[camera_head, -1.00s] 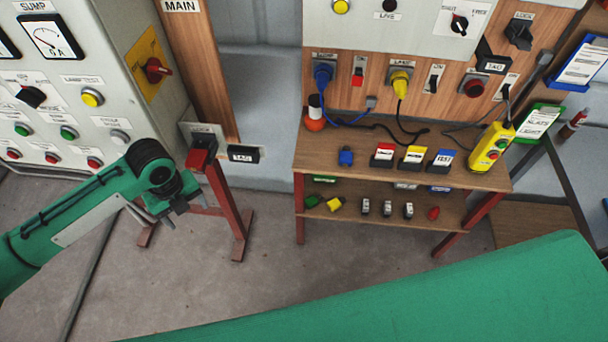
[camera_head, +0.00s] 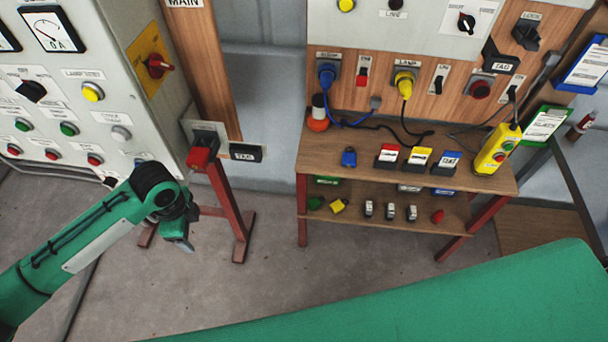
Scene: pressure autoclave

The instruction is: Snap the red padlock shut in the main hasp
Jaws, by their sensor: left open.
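A red block (camera_head: 199,158) that looks like the red padlock sits at the plate on top of the red post, below the MAIN label (camera_head: 184,3). Its shackle is too small to make out, and I cannot tell whether it passes through a hasp. A small red piece (camera_head: 437,216), also padlock-like, lies on the lower shelf. My left gripper (camera_head: 181,242) is open and empty, pointing down, below and in front of the red block and apart from it. My right gripper is not in view.
The grey control cabinet (camera_head: 110,60) with a red rotary handle (camera_head: 158,66) stands at the left. A black tag (camera_head: 245,153) is right of the post. The wooden bench (camera_head: 320,150) holds a blue padlock-like piece (camera_head: 348,157), blocks and a yellow pendant (camera_head: 496,149). Floor between post and bench is clear.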

